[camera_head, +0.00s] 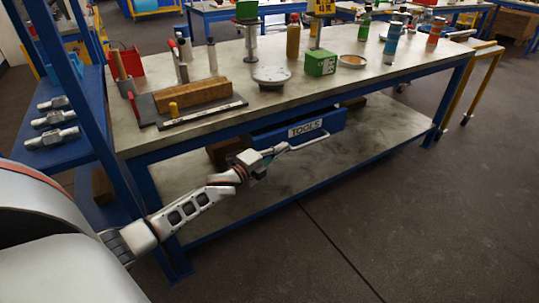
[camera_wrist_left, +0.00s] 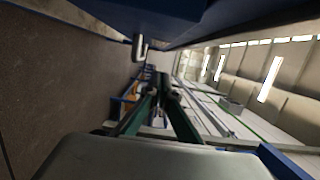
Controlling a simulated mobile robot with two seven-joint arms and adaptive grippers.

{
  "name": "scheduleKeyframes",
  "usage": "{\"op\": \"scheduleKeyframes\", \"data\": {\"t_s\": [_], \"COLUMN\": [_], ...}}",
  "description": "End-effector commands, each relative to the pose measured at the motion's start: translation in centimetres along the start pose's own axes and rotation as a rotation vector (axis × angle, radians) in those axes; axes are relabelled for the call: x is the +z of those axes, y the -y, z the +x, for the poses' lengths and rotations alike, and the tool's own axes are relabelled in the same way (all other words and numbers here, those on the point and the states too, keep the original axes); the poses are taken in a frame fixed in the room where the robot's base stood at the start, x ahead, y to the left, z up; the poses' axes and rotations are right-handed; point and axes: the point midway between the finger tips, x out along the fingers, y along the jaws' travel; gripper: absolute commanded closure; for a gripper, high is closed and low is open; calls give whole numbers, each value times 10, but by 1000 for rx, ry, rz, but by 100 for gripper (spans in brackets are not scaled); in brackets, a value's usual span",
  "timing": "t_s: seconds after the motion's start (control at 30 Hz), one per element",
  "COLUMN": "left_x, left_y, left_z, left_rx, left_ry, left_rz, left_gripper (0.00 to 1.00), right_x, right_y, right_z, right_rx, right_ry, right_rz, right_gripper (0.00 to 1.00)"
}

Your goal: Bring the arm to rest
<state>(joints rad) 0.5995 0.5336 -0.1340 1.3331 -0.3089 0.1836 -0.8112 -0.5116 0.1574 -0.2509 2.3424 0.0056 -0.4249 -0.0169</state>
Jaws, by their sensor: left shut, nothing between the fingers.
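My left arm (camera_head: 183,210) reaches in from the lower left, in front of the near side of the workbench. My left gripper (camera_head: 276,150) is below the bench top, in front of the blue TOOLS box (camera_head: 305,130). Its fingers look small here, and I cannot tell whether they touch the box's handle. In the left wrist view the dark green fingers of the gripper (camera_wrist_left: 158,92) come together at their tips, with nothing seen between them. My right gripper is in neither view.
The workbench (camera_head: 345,85) carries a wooden block (camera_head: 192,95), a green box (camera_head: 320,62), a round metal flange (camera_head: 271,76) and several bottles. A blue rack (camera_head: 75,150) with metal fittings stands at left. The floor (camera_head: 440,220) at right is clear.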

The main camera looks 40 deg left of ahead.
Motion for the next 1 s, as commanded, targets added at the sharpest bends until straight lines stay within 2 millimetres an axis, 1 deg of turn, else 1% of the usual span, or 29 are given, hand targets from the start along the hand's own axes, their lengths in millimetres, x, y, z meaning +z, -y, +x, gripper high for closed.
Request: {"op": "scheduleKeyframes", "data": {"t_s": [0.03,0.1,0.3,0.43,0.6,0.67,0.73,0.77,0.83,0.87,0.9,0.93,0.97,1.0], "left_x": [0,-1,-1,-1,-1,-1,-5,-8,-20,-28,-40,-50,-60,-75], "left_y": [5,4,2,1,0,0,0,1,2,2,2,2,1,-2], "left_z": [-8,-18,-40,-46,-48,-48,-50,-52,-60,-65,-74,-82,-91,-104], "left_rx": [-5,-4,-3,-2,-1,-1,1,3,14,22,35,47,61,81], "left_ry": [0,-1,-2,-1,-1,-1,-2,-3,-4,-5,-6,-6,-5,-2], "left_rz": [0,-1,-2,-2,-2,-2,-14,-25,-69,-98,-145,-184,-226,-289], "left_gripper": [100,100,100,100,100,100,100,100,100,100,100,100,100,100], "right_x": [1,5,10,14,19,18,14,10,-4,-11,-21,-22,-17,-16], "right_y": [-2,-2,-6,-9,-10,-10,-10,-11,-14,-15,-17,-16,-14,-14], "right_z": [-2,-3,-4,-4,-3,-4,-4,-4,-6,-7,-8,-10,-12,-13], "right_rx": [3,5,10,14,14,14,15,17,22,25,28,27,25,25], "right_ry": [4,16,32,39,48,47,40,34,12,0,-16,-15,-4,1], "right_rz": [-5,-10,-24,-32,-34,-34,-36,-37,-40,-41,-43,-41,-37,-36], "right_gripper": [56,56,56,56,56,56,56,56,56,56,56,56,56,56]}}
